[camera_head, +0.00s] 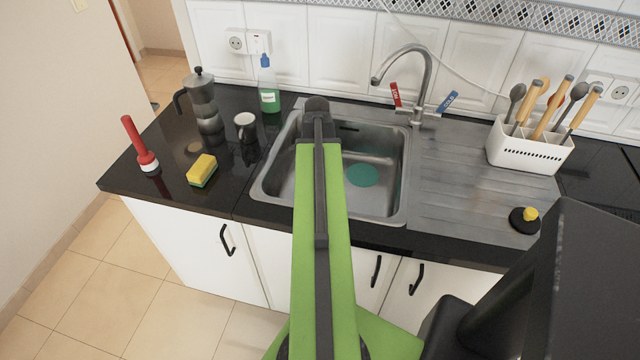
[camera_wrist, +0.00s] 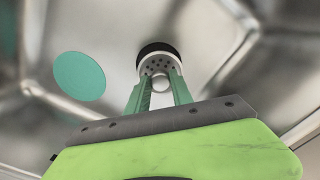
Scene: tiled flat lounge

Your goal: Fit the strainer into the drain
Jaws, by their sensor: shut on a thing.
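In the wrist view, my gripper (camera_wrist: 161,80) has its two green fingers shut on the strainer (camera_wrist: 157,66), a small pale round piece with dark holes and a ring at its near side. It is over the floor of the steel sink basin. A black round area (camera_wrist: 155,48) shows just beyond the strainer. I cannot tell whether it is the drain opening or part of the strainer, nor whether the strainer touches the basin floor. In the head view, my arm hides the gripper, the strainer and the drain. The sink (camera_head: 395,165) shows on both sides of the arm.
A flat teal disc (camera_wrist: 80,76) lies in the basin, left of the strainer in the wrist view. The faucet (camera_head: 424,85) rises behind the sink. A black stopper with a yellow knob (camera_head: 524,220) sits on the drainboard.

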